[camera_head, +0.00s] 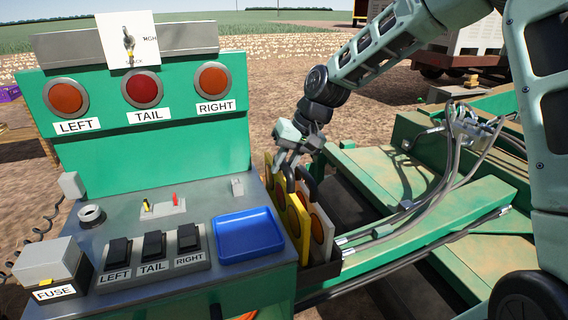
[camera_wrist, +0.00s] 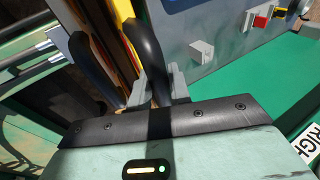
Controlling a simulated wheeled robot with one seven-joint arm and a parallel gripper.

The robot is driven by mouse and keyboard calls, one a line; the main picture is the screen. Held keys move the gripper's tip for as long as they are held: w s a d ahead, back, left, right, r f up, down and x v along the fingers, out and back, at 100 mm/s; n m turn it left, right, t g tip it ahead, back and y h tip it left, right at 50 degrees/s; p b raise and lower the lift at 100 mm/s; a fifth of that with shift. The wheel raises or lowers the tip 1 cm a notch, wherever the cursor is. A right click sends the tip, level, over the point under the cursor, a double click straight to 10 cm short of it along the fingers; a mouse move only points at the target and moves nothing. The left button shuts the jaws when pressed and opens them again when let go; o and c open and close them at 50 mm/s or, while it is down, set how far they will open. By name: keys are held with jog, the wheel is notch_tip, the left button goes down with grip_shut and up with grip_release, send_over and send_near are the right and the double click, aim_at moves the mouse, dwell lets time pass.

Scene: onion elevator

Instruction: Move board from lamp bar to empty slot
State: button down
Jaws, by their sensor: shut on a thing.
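My gripper (camera_head: 284,160) is over the rack at the right side of the green console. In the wrist view its fingers (camera_wrist: 158,90) are shut on a black handle (camera_wrist: 146,50). Several boards stand upright in the rack: yellow boards (camera_head: 298,222) with orange discs and a white board (camera_head: 321,232) at the right end. A white square board (camera_head: 128,38) with a switch is on the grey lamp bar (camera_head: 190,38), above the LEFT (camera_head: 66,97), TAIL (camera_head: 142,90) and RIGHT (camera_head: 212,81) lamps. An empty slot is not clearly visible.
The dark rack (camera_head: 318,274) sits against the console edge. A second black handle (camera_wrist: 95,65) is close beside my gripper. A blue tray (camera_head: 249,236), switches (camera_head: 154,246) and a fuse box (camera_head: 50,268) are on the console. Green beams with cables (camera_head: 440,210) lie to the right.

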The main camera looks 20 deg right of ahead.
aim_at(283, 179)
jog(key=shift+f+b, duration=1.2)
jog(key=shift+f, duration=0.95)
dwell(0.8)
jog(key=c, duration=0.8)
grip_release()
jog(key=shift+r, duration=0.1)
jog(key=shift+r+p, duration=2.9)
jog(key=shift+r, duration=0.55)
